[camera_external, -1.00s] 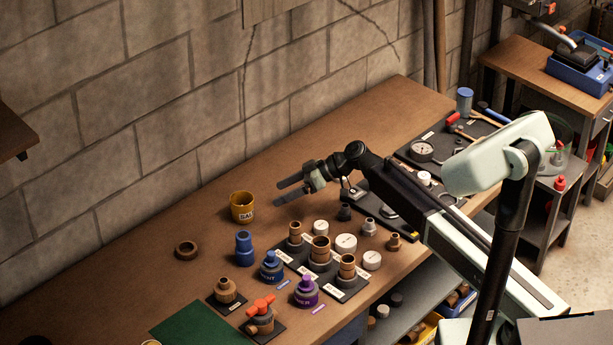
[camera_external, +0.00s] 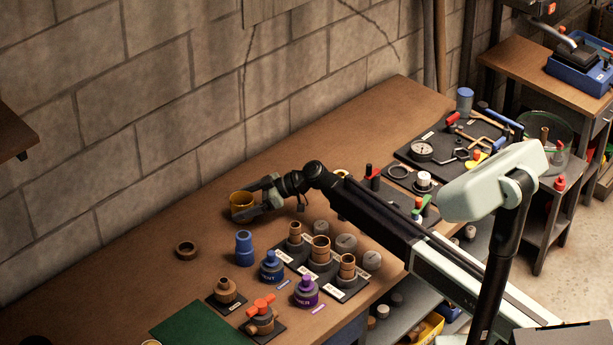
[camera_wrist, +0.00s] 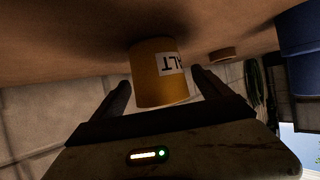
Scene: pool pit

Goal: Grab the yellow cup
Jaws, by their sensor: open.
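The yellow cup (camera_external: 239,204) stands upright on the wooden bench near the block wall. In the wrist view the cup (camera_wrist: 157,82) shows a white label with dark letters and appears upside down. My gripper (camera_external: 262,197) is open at the cup, with its fingers low over the bench. In the wrist view the cup lies between the two fingers of my gripper (camera_wrist: 160,88), with a gap to the right finger. Whether either finger touches the cup I cannot tell.
A blue fitting (camera_external: 244,248) and a brown ring (camera_external: 186,250) stand in front of the cup. Copper fittings (camera_external: 320,249) on black boards and blue and purple jars (camera_external: 306,291) are nearer the front edge. The bench left of the cup is clear.

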